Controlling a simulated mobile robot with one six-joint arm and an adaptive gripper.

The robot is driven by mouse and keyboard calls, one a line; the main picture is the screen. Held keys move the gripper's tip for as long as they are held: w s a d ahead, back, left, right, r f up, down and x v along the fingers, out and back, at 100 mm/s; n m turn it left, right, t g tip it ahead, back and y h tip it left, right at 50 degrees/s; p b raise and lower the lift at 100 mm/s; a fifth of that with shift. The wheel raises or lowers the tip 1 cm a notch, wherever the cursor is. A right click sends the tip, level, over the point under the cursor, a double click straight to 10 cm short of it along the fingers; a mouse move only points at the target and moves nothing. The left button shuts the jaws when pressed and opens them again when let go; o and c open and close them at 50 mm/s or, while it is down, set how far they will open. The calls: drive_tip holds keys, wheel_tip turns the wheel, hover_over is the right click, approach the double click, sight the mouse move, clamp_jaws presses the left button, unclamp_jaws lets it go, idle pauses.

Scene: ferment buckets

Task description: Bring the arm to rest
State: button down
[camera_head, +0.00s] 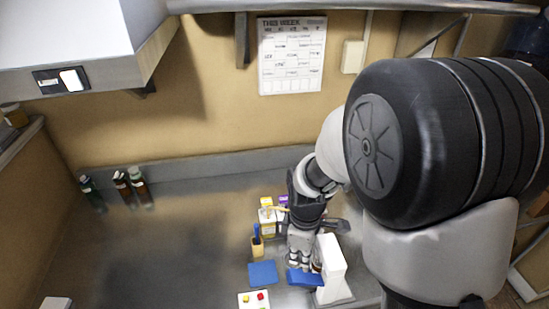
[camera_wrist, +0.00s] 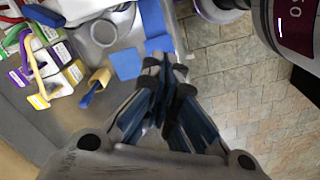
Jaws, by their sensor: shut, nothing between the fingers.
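My gripper (camera_head: 298,262) hangs above the right end of the grey bench in the head view, fingers pointing down, just left of a white upright stand (camera_head: 331,262). In the wrist view my gripper (camera_wrist: 166,64) shows its fingers together with nothing held. The arm is bent, and its large black joint fills the right of the head view.
A yellow cup (camera_head: 257,248) with a blue item, a blue mat (camera_head: 263,273) and a white board (camera_head: 254,300) with coloured pieces lie near the gripper. Dark bottles (camera_head: 133,185) stand at the back left. A white cabinet (camera_head: 70,40) overhangs the left. The bench's left middle is clear.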

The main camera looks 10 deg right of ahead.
drive_tip(key=s+r+m+t+b, duration=0.3)
drive_tip(key=s+m+t+b, duration=0.1)
drive_tip(key=s+m+b, duration=0.8)
drive_tip(key=s+b, duration=0.3)
drive_tip(key=b, duration=0.1)
drive_tip(key=shift+t, duration=0.3)
idle(0.8)
